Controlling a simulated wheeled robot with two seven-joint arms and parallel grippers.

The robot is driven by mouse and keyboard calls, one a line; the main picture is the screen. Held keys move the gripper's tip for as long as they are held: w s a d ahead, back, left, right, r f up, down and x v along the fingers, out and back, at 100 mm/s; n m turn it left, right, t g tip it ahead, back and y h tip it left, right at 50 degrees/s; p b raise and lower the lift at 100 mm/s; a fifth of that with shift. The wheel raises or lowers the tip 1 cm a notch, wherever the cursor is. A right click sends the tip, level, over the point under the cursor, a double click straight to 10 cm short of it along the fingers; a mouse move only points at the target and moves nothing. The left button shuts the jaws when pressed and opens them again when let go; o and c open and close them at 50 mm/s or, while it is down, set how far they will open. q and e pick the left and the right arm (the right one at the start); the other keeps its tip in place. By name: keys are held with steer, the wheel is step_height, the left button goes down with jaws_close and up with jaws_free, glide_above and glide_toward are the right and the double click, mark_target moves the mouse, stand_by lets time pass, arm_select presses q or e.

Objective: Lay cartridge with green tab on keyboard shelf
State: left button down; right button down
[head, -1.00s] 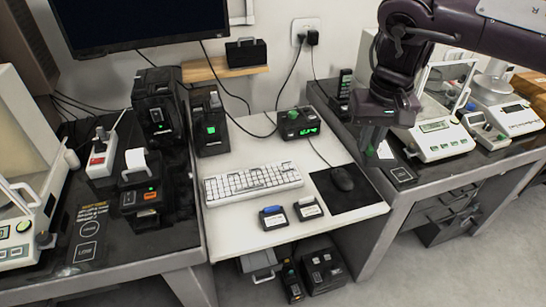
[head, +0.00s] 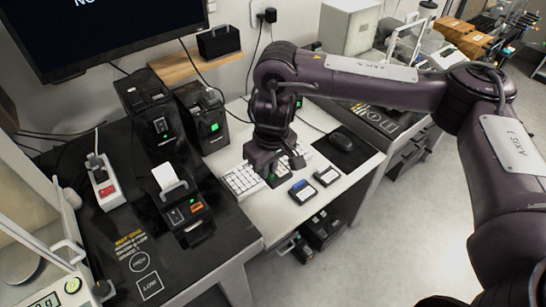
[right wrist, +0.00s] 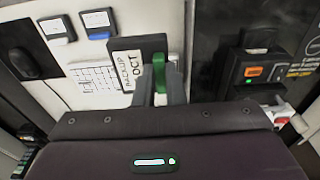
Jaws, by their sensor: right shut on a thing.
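My right gripper (head: 277,172) is over the front part of the white keyboard shelf (head: 275,222), beside the keyboard (head: 240,180). It is shut on the cartridge with the green tab. In the right wrist view the fingers (right wrist: 161,88) pinch the green tab (right wrist: 159,72), and the dark cartridge (right wrist: 150,46) shows a white label reading "BACKUP OCT". In the head view the gripper hides most of the cartridge. I cannot tell whether it touches the shelf. My left gripper is not in view.
A blue-labelled cartridge (head: 302,191) and another dark cartridge (head: 327,176) lie on the shelf just right of my gripper. The mouse (head: 341,142) is behind them. A label printer (head: 184,208) stands on the dark table to the left. Bare shelf shows along the front edge.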

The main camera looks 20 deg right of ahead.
step_height(320, 180, down, 15)
steer(key=b, duration=0.4)
steer(key=shift+b, duration=0.4)
steer(key=shift+f+b, duration=1.25)
steer(key=shift+f, duration=1.1)
steer(key=shift+w+r, duration=0.1)
steer(key=c, duration=1.5)
jaws_free()
